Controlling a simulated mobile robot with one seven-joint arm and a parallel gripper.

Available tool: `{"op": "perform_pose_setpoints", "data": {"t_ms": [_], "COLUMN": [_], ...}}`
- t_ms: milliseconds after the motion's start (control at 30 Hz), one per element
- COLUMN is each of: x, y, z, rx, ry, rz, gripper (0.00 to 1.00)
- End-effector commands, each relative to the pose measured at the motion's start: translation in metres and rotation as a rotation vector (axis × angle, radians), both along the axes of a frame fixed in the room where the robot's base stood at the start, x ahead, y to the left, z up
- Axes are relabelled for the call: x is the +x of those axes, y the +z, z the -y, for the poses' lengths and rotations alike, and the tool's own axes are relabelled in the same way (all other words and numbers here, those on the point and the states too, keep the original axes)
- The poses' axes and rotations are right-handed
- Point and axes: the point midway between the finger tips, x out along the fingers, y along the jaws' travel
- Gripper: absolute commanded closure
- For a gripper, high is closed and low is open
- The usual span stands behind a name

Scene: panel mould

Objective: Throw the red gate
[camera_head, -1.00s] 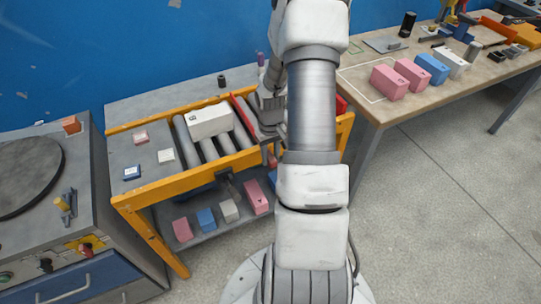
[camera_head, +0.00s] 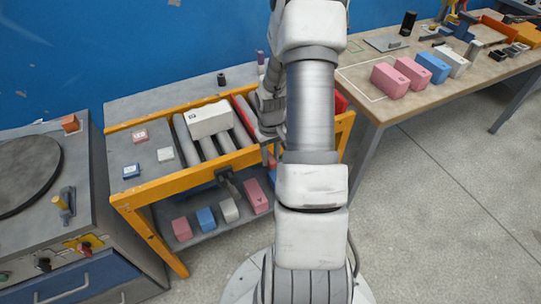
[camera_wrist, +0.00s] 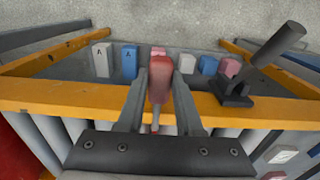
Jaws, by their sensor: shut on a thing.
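A red lever handle (camera_wrist: 160,76) stands between the two fingers of my gripper (camera_wrist: 158,92) in the wrist view, and the gripper is shut on it. The handle is beside the yellow front rail. My arm hides the handle and most of the gripper there. Whether the handle joins the red bar is hidden.
A dark grey lever (camera_wrist: 262,65) rises from the yellow rail (camera_wrist: 70,97) beside my gripper. Several coloured blocks lie on the shelf (camera_head: 205,241) below. A workbench (camera_head: 385,112) with blocks stands at right, a grey machine (camera_head: 90,205) at left.

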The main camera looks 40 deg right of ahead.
Motion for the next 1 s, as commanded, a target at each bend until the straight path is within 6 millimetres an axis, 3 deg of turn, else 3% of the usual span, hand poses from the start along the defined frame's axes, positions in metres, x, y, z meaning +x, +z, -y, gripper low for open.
{"op": "perform_pose_setpoints", "data": {"t_ms": [33,233,600,633,700,800,1000], "x": [0.0,0.0,-0.001,-0.001,-0.001,-0.001,0.0], "y": [-0.013,-0.041,-0.045,-0.045,-0.045,-0.044,-0.043], "z": [-0.001,0.0,-0.001,-0.001,-0.001,0.0,0.0], "rx": [0.001,0.0,0.002,0.003,0.002,0.001,0.0], "ry": [0.002,0.0,0.0,0.0,0.0,0.0,0.0], "rz": [-0.002,-0.001,-0.003,-0.002,-0.003,-0.002,-0.001], "gripper": [1.0,1.0,1.0,0.6,0.47,0.35,0.35]}}
